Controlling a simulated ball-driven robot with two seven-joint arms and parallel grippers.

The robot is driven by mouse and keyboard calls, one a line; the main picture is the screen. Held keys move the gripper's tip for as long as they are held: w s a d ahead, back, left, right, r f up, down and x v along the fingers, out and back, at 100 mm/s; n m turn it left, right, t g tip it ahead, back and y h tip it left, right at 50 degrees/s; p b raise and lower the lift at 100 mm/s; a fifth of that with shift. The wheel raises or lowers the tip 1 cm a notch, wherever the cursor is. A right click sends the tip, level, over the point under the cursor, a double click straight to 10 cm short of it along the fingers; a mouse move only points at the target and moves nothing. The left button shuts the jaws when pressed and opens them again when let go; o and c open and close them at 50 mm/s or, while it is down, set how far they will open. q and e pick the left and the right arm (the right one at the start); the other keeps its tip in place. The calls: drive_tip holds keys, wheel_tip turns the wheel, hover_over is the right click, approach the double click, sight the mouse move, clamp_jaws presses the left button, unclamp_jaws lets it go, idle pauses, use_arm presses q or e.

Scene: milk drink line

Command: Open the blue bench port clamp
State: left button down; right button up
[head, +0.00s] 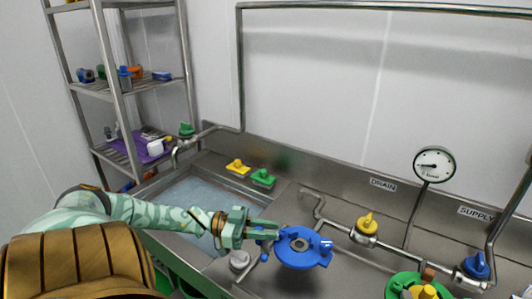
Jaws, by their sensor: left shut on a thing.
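The blue bench port clamp (303,260) sits on the steel bench in the lower middle of the head view. It is a round blue body with a dark opening in its top and blue lugs at its edge. My left gripper (270,231) reaches in from the left, and its green fingers are at the clamp's left side. They are shut on a small blue part there, which looks like the clamp's handle; the fingers partly hide it. Whether the clamp is open or closed is not clear. My right gripper is not in view.
A sink (190,205) lies behind my left arm. A yellow valve (367,223), a gauge (434,165), a blue valve (476,265) and a green fitting (402,284) stand to the right. Yellow (237,167) and green (263,178) pieces lie behind. A grey knob (239,260) is near the gripper.

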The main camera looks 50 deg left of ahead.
use_arm(q)
drive_tip(key=c, duration=1.2)
unclamp_jaws()
drive_tip(key=shift+c, duration=0.2)
drive_tip(key=v, duration=1.6)
drive_tip(key=shift+s, duration=0.15)
drive_tip(key=shift+a, duration=0.15)
